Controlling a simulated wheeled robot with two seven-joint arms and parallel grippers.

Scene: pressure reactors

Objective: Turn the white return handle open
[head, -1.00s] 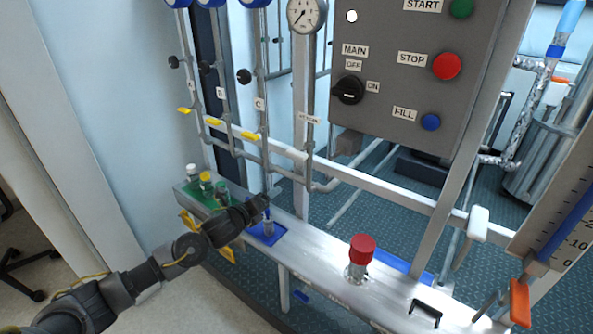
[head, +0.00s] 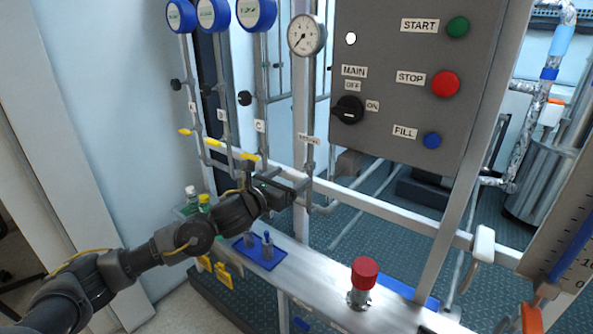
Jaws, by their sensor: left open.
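A white handle (head: 483,245) hangs at the right end of the metal rail, beside the slanted frame post; I cannot read a label on it. A second, smaller white handle (head: 551,113) shows on the piping at the upper right. My left gripper (head: 297,190) is open and empty, raised in front of the pipes below the gauge, well to the left of the hanging white handle. Its fingertips overlap the lower pipework in the picture; I cannot tell whether they touch it. My right gripper is not in view.
The grey control panel (head: 410,85) stands above the rail. A red-capped fitting (head: 364,275) rises from the bench. Yellow valve levers (head: 216,142) line the pipes at left. A blue tray (head: 262,252) lies under my left arm. An orange handle (head: 531,318) is at lower right.

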